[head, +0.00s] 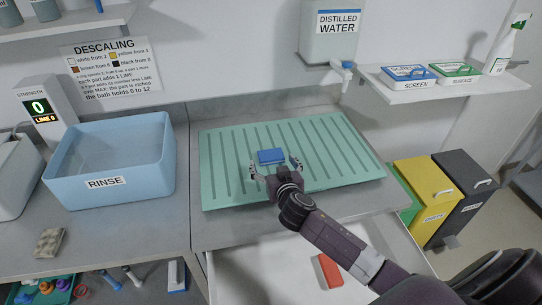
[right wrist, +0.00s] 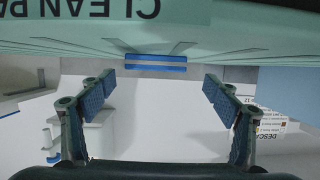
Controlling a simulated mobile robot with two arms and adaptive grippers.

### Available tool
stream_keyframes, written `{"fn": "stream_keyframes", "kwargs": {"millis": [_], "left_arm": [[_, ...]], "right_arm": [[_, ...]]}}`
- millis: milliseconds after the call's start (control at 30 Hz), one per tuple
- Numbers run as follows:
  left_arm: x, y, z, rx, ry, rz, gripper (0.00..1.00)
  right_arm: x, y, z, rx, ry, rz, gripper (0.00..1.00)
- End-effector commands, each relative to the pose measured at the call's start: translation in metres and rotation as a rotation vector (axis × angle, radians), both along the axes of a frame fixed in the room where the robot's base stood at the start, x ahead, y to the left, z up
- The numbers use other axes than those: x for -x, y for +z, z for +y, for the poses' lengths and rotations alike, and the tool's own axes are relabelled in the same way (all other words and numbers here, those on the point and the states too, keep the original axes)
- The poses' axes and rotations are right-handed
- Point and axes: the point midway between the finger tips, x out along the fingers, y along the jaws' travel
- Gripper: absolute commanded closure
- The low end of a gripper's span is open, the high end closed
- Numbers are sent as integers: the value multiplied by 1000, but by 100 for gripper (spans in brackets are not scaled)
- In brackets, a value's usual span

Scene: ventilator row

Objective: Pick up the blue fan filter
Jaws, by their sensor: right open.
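The blue fan filter (head: 271,156) is a small flat blue block lying on the ribbed green mat (head: 350,162). In the right wrist view the filter (right wrist: 155,61) shows as a blue strip with a pale band along its side. My right gripper (head: 274,166) is open, with its fingers apart on the near side of the filter. In the right wrist view the gripper (right wrist: 155,85) has nothing between its pads, and the filter lies just beyond the fingertips. I cannot tell whether a finger touches it. My left gripper is not in view.
A blue RINSE tub (head: 105,150) stands left of the mat. A red block (head: 329,270) lies in the open white drawer (head: 250,277) below the counter. A DISTILLED WATER tank (head: 331,35) and a shelf (head: 470,88) hang behind. Yellow (head: 424,195) and black bins stand at right.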

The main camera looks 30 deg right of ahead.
Motion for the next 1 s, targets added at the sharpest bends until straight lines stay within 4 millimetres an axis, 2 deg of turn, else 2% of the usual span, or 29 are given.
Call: {"fn": "stream_keyframes", "kwargs": {"millis": [167, 333, 700, 1000], "left_arm": [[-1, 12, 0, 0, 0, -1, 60], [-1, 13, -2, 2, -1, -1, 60], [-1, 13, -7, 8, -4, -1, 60], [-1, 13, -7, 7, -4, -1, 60]], "right_arm": [[-19, -2, -12, 3, -1, 0, 18], [-34, -10, -15, 1, -1, 0, 18], [-39, -13, -16, -1, 0, 1, 18], [-38, -13, -16, -1, 0, 1, 51]]}}
